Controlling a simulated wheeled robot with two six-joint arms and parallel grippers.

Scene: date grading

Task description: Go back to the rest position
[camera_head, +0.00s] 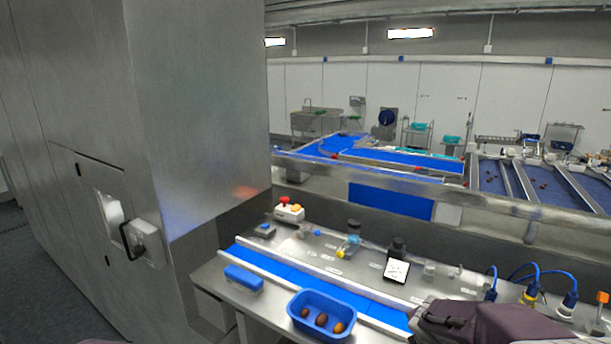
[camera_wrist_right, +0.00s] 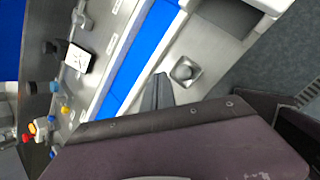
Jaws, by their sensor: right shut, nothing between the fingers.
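My right gripper (camera_wrist_right: 161,84) shows in the right wrist view as dark grey fingers past the edge of my purple-brown arm cover. My left gripper is not in view.
A steel bench carries a blue belt (camera_head: 317,282). A blue tray (camera_head: 303,316) of dates and a blue block (camera_head: 243,279) are by its near side. A black-topped stand holds a white card (camera_head: 396,270). Blue cables (camera_head: 533,283) are at right. A steel cabinet (camera_head: 195,110) fills the left.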

